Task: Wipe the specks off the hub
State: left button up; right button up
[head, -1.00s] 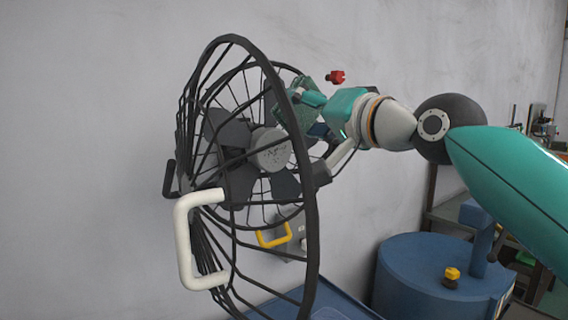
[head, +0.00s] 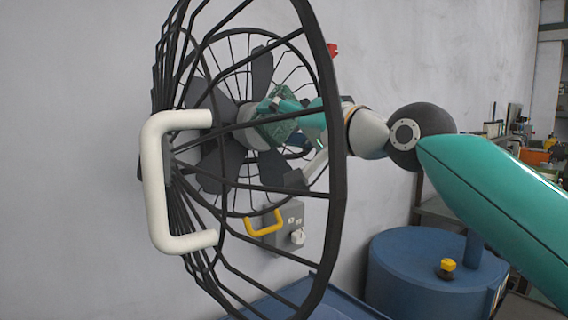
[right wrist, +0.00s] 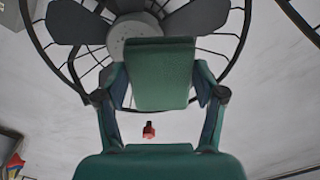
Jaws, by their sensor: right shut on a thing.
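The hub (head: 246,114) is the grey round centre of a dark-bladed fan, seen through the wire guard. It also shows at the top of the right wrist view (right wrist: 126,32), partly hidden behind a green pad (right wrist: 160,75). My right gripper (head: 283,112) is shut on this pad, which shows as dark green and textured in the head view (head: 275,130). The pad is right at the hub's face and covers part of it; I cannot tell whether they touch. My left gripper is not in view.
The black wire guard (head: 331,120) with its white handle (head: 155,190) stands in front of the fan. A wall box (head: 297,212) with a yellow handle (head: 264,223) sits below. A red knob (head: 332,50) is behind. A blue drum (head: 420,285) stands lower right.

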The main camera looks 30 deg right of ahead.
aim_at(279, 138)
notch_tip(279, 138, down, 2)
jog(key=shift+s+b, duration=0.1)
jog(key=shift+b, duration=0.4)
jog(key=shift+f+b, duration=0.3)
jog(key=shift+w+a+p, duration=0.1)
jog(key=shift+w+p, duration=0.3)
jog(key=shift+w, duration=0.55)
pick_arm(q)
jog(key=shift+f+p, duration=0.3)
jog(key=shift+p, duration=0.4)
pick_arm(e)
jog(key=shift+w+a, duration=0.15)
jog(key=shift+w, duration=0.9)
jog(key=shift+w+a, duration=0.1)
jog(key=shift+w, duration=0.95)
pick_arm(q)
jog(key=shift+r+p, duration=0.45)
pick_arm(e)
jog(key=shift+w+a, duration=0.15)
jog(key=shift+w, duration=0.7)
